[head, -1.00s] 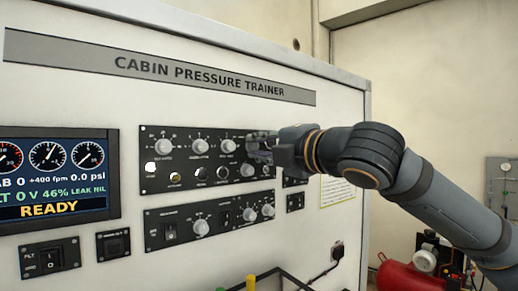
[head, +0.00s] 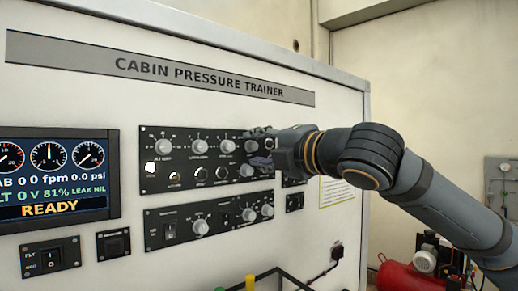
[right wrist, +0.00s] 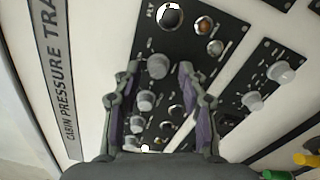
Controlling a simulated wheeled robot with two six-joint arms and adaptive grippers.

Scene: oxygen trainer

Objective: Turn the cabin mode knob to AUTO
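The upper black control panel (head: 150,183) carries a row of pale round knobs. The rightmost top knob is largely hidden behind my right gripper (head: 262,146) in the head view. In the right wrist view this knob (right wrist: 157,66) shows between the two spread fingertips of my right gripper (right wrist: 157,74). The fingers look open, with a gap on each side of the knob; I cannot tell whether either touches it. The labels are too small to read, so neither the AUTO mark nor the knob's setting can be told. My left gripper is out of view.
The display (head: 55,172) at left reads READY. A lower panel (head: 155,240) with knobs and switches sits below the gripper. Yellow (head: 250,282) and green handles are near the bottom edge. A red tank (head: 400,275) stands at right.

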